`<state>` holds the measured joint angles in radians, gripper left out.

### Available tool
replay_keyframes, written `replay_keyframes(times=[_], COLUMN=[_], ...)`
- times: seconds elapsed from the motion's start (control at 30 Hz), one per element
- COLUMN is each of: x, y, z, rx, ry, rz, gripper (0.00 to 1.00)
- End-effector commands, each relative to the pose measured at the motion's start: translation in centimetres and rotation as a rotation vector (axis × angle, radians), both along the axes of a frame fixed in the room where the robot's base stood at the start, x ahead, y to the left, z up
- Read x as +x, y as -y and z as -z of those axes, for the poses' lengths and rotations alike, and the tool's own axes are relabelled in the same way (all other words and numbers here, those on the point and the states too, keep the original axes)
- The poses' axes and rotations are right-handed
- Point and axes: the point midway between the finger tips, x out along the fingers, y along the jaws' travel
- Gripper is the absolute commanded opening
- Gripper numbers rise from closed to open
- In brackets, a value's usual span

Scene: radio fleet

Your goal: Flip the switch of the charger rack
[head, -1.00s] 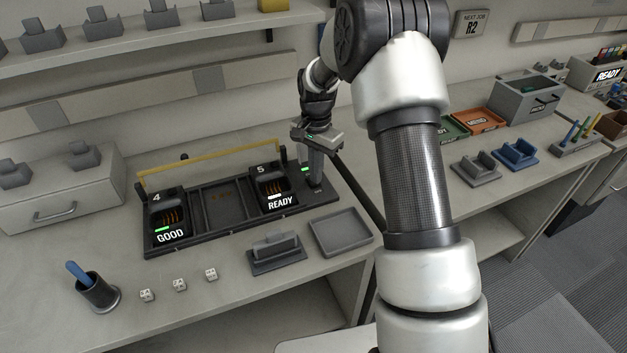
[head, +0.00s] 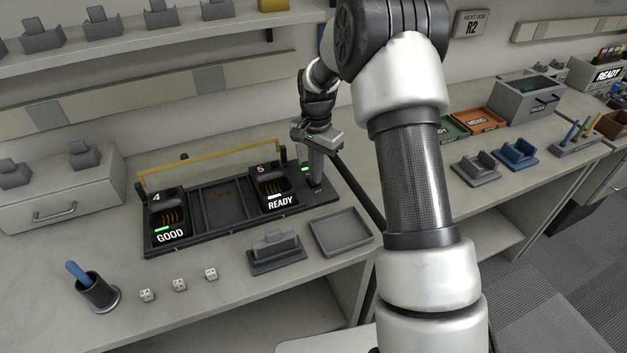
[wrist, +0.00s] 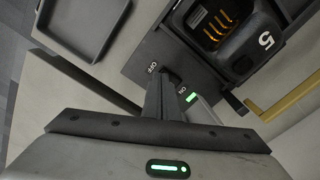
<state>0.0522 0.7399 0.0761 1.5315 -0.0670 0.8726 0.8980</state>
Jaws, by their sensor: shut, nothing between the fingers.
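The charger rack (head: 225,237) is a dark tray on the bench with a yellow bar along its back. It holds charger 4 (head: 168,215), reading GOOD, and charger 5 (head: 273,187), reading READY. The switch area at its right end has a small green light (head: 305,169), also in the wrist view (wrist: 191,97), with OFF and ON labels. My gripper (head: 316,185) is shut and empty, pointing down at this end. In the wrist view its fingertips (wrist: 166,74) are beside the OFF label. The fingers hide the switch lever, so I cannot tell contact.
An empty grey tray (head: 341,252) and a grey cradle (head: 276,262) lie in front of the rack. Several small dice (head: 179,285) and a dark cup (head: 97,292) with a blue stick stand at the front left. The yellow bar (head: 207,163) rises behind the rack.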

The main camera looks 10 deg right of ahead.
Motion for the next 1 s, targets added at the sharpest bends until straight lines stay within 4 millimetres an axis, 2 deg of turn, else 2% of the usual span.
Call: replay_keyframes(times=[1.0], x=[0.0], y=[0.0], z=[1.3], rx=[0.0], ry=[0.0], rz=[0.0], gripper=[0.0])
